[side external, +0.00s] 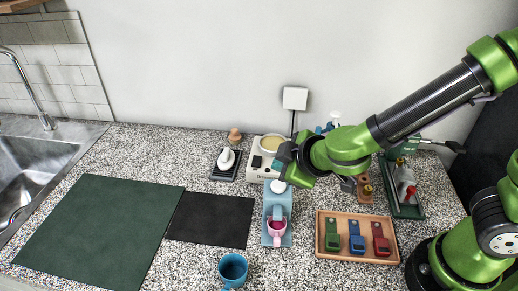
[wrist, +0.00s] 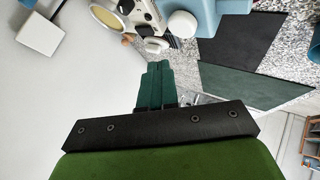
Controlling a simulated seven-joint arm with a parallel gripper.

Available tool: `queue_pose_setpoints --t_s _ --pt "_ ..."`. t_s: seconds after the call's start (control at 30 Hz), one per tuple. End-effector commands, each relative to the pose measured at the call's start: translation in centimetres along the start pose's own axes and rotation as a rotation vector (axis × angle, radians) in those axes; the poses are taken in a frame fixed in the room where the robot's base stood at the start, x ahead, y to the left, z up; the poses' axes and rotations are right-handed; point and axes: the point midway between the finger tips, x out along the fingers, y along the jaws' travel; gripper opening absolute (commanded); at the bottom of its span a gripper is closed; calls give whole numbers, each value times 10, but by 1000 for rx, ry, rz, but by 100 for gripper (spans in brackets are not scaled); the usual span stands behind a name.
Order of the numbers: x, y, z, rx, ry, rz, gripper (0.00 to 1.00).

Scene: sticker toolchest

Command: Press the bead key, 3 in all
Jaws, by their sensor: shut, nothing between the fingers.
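A light blue dispenser (side external: 276,208) stands in the middle of the counter with a white round cap (side external: 278,186) on it. The cap also shows in the wrist view (wrist: 182,24). No label marks which part is the bead key; this cap looks most like it. A pink cup (side external: 277,227) sits at the dispenser's front, its contents unclear. My gripper (side external: 283,166) has teal fingers, shut and empty, above and slightly behind the cap. In the wrist view the fingertips (wrist: 157,65) appear apart from the cap.
A cream machine (side external: 262,163) with a round yellowish top stands just behind the dispenser. A blue mug (side external: 233,269) is in front. A wooden tray (side external: 322,233) with three coloured clips lies right. The black mat (side external: 211,220) and green mat (side external: 95,230) on the left are clear.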

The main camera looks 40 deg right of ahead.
Motion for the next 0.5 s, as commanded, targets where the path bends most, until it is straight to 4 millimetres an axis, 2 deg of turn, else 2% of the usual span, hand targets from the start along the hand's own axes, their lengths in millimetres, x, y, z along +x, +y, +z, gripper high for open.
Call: queue_pose_setpoints --t_s 0.2,0.5 --pt "14 -10 10 -1 -2 0 0" --pt "18 -13 13 2 1 -1 0"
